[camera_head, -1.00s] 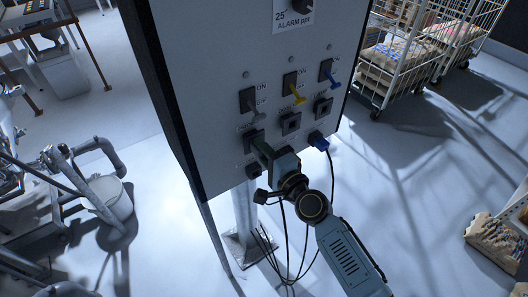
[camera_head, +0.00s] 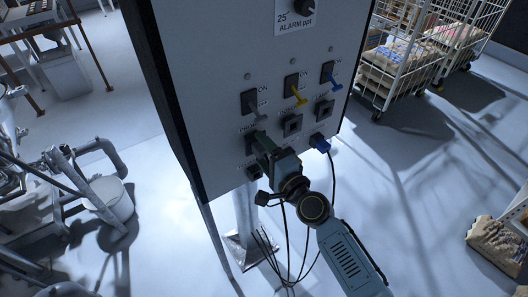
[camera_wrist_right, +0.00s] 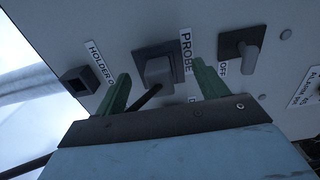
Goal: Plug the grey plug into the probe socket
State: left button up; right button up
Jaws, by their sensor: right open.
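My right gripper (camera_wrist_right: 160,75) is open, with one green finger on each side of the plug and gaps between. In the head view my right gripper (camera_head: 264,146) is at the panel's lower left and hides the plug. My left gripper is not in view.
The holder socket (camera_wrist_right: 77,82) looks empty. A grey switch (camera_wrist_right: 240,48) marked OFF is close to the right finger. The panel (camera_head: 215,60) also has a yellow switch (camera_head: 297,92), a blue switch (camera_head: 330,76) and a blue plug (camera_head: 320,143). Cables hang below.

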aim_at(265, 154)
jog(key=shift+s+d, duration=0.1)
jog(key=shift+p+v, duration=0.35)
jog(key=shift+v, duration=2.55)
jog(key=shift+s, duration=0.1)
jog(key=b+v, duration=0.2)
jog(key=v, duration=1.1)
jog(key=shift+d, duration=0.1)
